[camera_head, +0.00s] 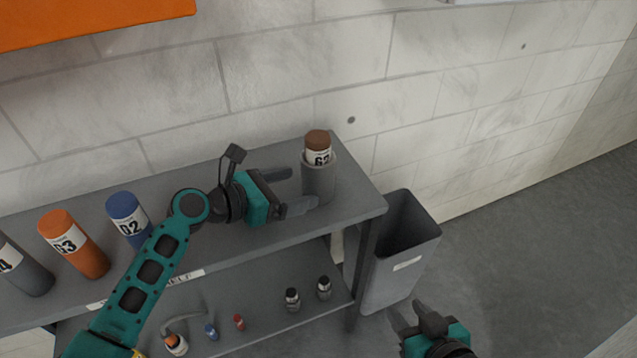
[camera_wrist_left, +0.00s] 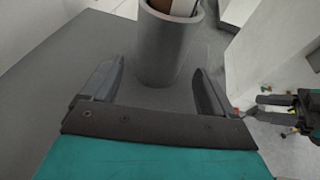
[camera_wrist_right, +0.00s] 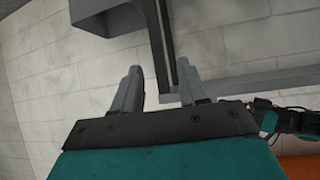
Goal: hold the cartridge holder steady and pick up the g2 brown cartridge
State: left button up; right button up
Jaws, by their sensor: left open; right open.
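The grey cylindrical cartridge holder (camera_head: 318,183) stands upright near the right end of the upper shelf. The brown cartridge (camera_head: 317,142), labelled G2, stands in it with its top sticking out. In the left wrist view the holder (camera_wrist_left: 165,48) is ahead of my left gripper, around the fingertip level, and the cartridge (camera_wrist_left: 180,7) is cut off by the top edge. My left gripper (camera_head: 302,188) is open, its fingers pointing at the holder without visible grip. My right gripper (camera_head: 416,312) is open and empty, low at the right near the bin, away from the cartridge.
On the upper shelf (camera_head: 350,205), an orange cartridge (camera_head: 74,245), a blue cartridge (camera_head: 128,219) and a dark cartridge (camera_head: 22,268) stand at left. Several small bottles stand on the lower shelf (camera_head: 262,318). A grey bin (camera_head: 402,260) stands right of the shelf. A wall closes off the back.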

aim_at(305, 186)
pick_arm(q)
jog(key=shift+x, duration=2.6)
jog(key=shift+c, duration=0.3)
jog(key=c, duration=0.6)
